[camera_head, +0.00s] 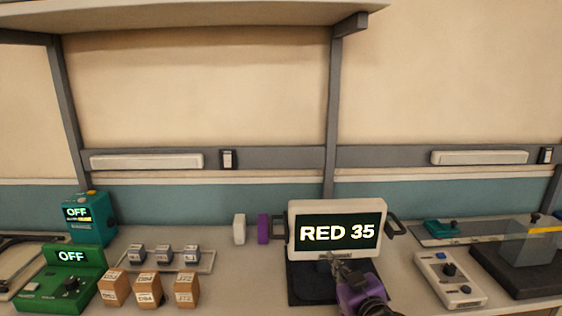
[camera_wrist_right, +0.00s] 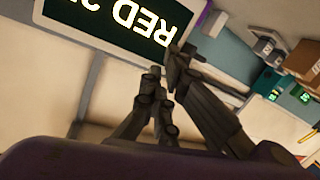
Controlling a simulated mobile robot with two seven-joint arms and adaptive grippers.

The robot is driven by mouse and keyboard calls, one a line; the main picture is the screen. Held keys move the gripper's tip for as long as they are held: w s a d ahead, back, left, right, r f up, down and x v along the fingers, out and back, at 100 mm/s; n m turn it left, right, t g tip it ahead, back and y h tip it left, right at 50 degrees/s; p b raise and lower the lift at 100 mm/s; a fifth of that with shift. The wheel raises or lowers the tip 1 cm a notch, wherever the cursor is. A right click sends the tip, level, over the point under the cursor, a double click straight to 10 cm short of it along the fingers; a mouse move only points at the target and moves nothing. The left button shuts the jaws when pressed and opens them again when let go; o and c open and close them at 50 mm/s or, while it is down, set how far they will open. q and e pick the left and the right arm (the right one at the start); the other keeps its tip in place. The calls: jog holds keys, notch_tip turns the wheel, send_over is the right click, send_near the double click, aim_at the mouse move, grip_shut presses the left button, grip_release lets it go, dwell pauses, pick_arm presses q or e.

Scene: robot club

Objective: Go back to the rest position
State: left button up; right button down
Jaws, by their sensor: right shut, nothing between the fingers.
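My right gripper (camera_head: 335,260) is in front of the lower edge of a white-framed screen (camera_head: 292,218) that reads "RED 35". The gripper is shut and empty. In the right wrist view its dark fingers (camera_wrist_right: 165,75) come together just below the screen (camera_wrist_right: 110,35), which appears tilted there. I cannot tell whether the fingertips touch the screen. My left gripper is in neither view.
A green box (camera_head: 72,285) and a teal box (camera_head: 88,220), both reading "OFF", stand at left. Several cartons (camera_head: 148,290) and a tray (camera_head: 205,262) are near them. A white control box (camera_head: 450,280) lies at right. A shelf (camera_head: 200,12) hangs above.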

jog(key=s+d+f+m+g+h, duration=0.1)
jog(key=s+d+f+m+g, duration=0.1)
jog(key=s+f, duration=1.3)
jog(key=s+d+f+m+g+h, duration=0.2)
jog(key=s+f+g, duration=0.3)
jog(key=s+f, duration=1.1)
jog(key=s+m, duration=0.1)
jog(key=s, duration=0.7)
jog(key=shift+d+f+h, duration=0.15)
jog(key=shift+f+h, duration=0.05)
jog(key=shift+h, duration=0.1)
